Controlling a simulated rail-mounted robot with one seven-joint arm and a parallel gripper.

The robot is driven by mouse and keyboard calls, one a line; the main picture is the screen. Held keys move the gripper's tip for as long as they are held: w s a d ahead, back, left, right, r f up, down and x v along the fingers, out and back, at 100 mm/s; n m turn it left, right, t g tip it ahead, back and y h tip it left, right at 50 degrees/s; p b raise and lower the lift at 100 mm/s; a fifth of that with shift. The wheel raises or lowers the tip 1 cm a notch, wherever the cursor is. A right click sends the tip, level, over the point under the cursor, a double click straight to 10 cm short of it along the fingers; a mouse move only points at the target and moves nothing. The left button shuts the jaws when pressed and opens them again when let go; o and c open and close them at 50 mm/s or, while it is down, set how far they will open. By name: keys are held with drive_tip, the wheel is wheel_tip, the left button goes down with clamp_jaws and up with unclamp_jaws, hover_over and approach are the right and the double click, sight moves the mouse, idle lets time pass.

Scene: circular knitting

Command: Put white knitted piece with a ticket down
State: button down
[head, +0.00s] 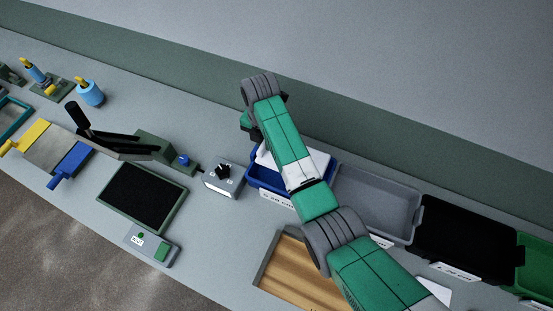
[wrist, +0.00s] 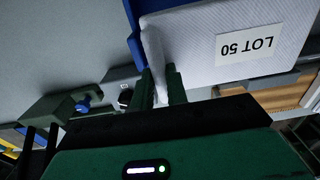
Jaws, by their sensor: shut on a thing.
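The white knitted piece (wrist: 200,45) fills the upper right of the wrist view and carries a white ticket (wrist: 250,44) reading LOT 50, upside down in the picture. My gripper (wrist: 159,86) is shut on a folded edge of the piece, which stands between the two dark fingers. In the head view, parts of the white piece (head: 316,160) show on both sides of my arm, over the blue bin (head: 266,182). My arm hides the middle of the piece and the fingertips there. I cannot tell whether the piece touches the bin.
Grey (head: 372,206), black (head: 465,240) and green (head: 535,265) bins stand in a row to the right. A wooden-bottomed tray (head: 285,272) lies in front. A grey knob box (head: 223,181) stands just left of the blue bin, with a black-topped plate (head: 143,197) farther left.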

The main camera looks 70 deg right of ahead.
wheel_tip(320, 180, down, 7)
drive_tip(key=b, duration=0.1)
idle(0.7)
drive_tip(key=c, duration=1.7)
unclamp_jaws()
wheel_tip(320, 180, up, 13)
drive_tip(key=shift+r+p, duration=0.2)
drive_tip(key=shift+p, duration=0.45)
